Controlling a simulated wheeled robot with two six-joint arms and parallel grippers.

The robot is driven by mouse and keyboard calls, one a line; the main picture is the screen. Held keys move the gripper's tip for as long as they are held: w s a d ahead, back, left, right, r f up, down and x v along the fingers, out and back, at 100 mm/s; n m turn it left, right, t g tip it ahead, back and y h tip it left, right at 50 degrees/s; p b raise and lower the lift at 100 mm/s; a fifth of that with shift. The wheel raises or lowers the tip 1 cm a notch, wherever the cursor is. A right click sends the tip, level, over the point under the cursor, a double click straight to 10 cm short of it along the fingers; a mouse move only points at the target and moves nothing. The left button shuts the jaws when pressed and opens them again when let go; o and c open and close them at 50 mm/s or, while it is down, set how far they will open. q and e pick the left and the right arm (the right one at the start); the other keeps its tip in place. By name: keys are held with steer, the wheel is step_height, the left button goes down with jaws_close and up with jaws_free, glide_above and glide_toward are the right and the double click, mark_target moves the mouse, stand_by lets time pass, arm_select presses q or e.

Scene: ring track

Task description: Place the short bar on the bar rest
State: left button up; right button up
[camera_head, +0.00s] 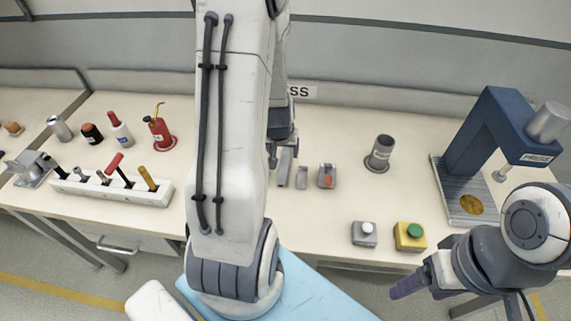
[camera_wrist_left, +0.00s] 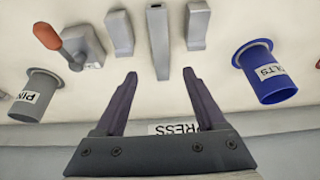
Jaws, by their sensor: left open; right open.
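My left gripper (camera_head: 282,148) hangs over the table behind my left arm, which hides much of it. In the left wrist view the left gripper (camera_wrist_left: 160,75) is open and empty, its fingers apart. A slim grey bar (camera_wrist_left: 157,42) lies ahead of the gap, roughly in line with it; it also shows in the head view (camera_head: 285,168). Grey blocks stand on either side of it, one at left (camera_wrist_left: 119,33) and one at right (camera_wrist_left: 198,25). I cannot tell which grey piece is the bar rest. My right gripper (camera_head: 408,287) is open and empty at the lower right.
A grey lever device (camera_wrist_left: 88,45), grey PINS cup (camera_wrist_left: 42,92) and blue BOLTS cup (camera_wrist_left: 268,75) stand near the bar. A blue press (camera_head: 480,135) stands right, buttons (camera_head: 410,237) in front. A tool rack (camera_head: 110,187) and bottles are at left.

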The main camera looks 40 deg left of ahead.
mark_target(285, 162)
arm_select(q)
steer(key=x, duration=0.4)
steer(key=shift+a+f+b, duration=0.1)
steer(key=shift+f+b, duration=0.15)
steer(key=shift+b, duration=0.05)
steer(key=shift+p+x, duration=0.35)
steer(key=shift+x, duration=2.3)
steer(key=shift+w+a, duration=0.1)
steer(key=shift+a, duration=0.05)
jaws_close()
